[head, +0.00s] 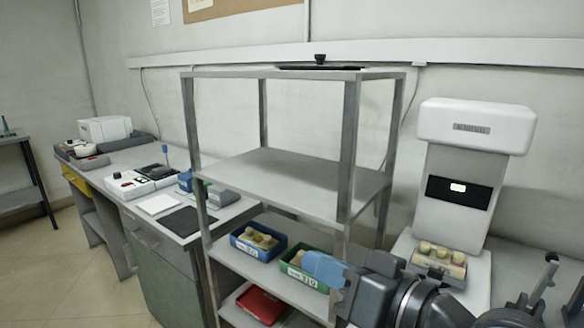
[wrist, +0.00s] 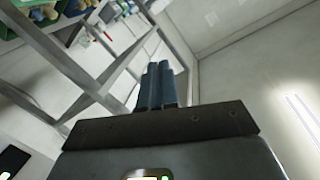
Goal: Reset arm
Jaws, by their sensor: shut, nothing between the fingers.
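My arm reaches in from the lower right of the head view. My gripper (head: 308,262) has blue fingers that point left, and in the picture they overlap the green bin (head: 296,278) on the rack's lower shelf. I cannot tell how far apart the fingers and the bin are. In the wrist view the fingers of my gripper (wrist: 158,68) lie together, shut and empty, with rack posts and wall beyond them.
A grey metal rack (head: 348,150) stands close beside my arm. A blue bin (head: 246,252) sits left of the green bin, above a red bin (head: 262,304). A white machine (head: 462,180) holding a tray (head: 440,272) stands at right. The rack's middle shelf (head: 290,180) is bare.

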